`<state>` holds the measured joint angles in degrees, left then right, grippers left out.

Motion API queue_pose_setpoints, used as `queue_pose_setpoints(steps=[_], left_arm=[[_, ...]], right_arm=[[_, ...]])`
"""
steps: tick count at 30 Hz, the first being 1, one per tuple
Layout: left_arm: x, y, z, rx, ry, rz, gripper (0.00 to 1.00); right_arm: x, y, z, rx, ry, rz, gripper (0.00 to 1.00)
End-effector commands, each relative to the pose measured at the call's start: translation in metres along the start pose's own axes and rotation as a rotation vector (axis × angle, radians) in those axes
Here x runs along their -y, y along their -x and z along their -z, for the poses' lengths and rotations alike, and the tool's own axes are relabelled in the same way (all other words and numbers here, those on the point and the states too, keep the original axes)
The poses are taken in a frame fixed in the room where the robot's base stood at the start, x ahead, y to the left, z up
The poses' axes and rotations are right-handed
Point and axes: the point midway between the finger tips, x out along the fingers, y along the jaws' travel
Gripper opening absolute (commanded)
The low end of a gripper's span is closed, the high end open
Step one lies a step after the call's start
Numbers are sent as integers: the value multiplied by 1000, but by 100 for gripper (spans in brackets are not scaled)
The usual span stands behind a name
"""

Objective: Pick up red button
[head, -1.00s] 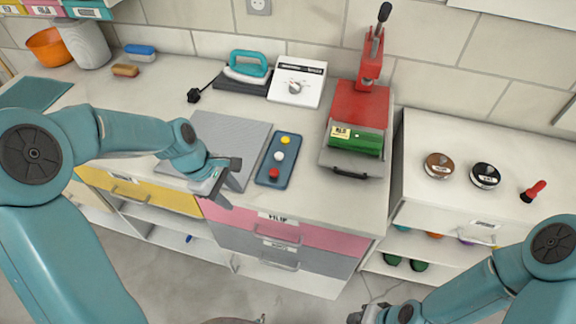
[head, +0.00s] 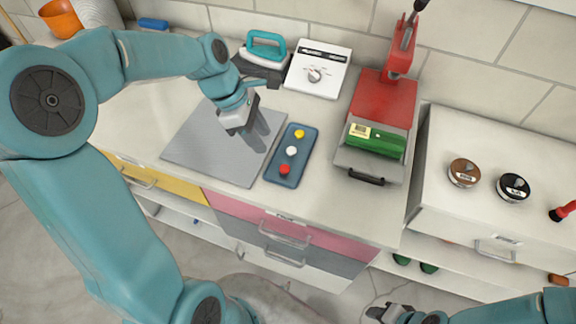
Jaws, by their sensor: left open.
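The red button (head: 284,169) sits at the near end of a small blue tray (head: 283,181) on the counter. A white button (head: 291,151) and a yellow button (head: 299,133) lie in the same tray, in a row behind it. My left gripper (head: 258,145) is open and empty, pointing down above the grey plate, left of the tray and apart from the red button. My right gripper (head: 388,313) shows only partly at the bottom edge, low in front of the counter; its jaws are unclear.
The grey plate (head: 205,150) lies left of the tray. A red press (head: 384,100) with a green roll (head: 375,142) stands to the right. A teal iron (head: 265,45) and white timer box (head: 318,69) stand behind. The counter's front strip is clear.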

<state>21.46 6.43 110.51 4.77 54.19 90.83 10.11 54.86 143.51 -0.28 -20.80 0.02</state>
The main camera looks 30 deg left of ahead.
Motion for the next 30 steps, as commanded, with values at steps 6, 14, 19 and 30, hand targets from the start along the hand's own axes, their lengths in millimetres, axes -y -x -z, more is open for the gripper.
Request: queue_pose_setpoints(steps=[6, 14, 19, 30], left_arm=[[2, -49, 1, -1, -1, 5, 41], [-2, -72, -1, -1, -4, 1, 41], [-5, -99, -4, -1, -4, 6, 41], [-7, -119, -4, 0, -5, 0, 41]], right_arm=[[0, 0, 0, 0, 0, 0, 43], [0, 1, 0, 0, 0, 0, 43], [2, 7, 0, 0, 0, 0, 43], [2, 6, 0, 0, 0, 0, 43]])
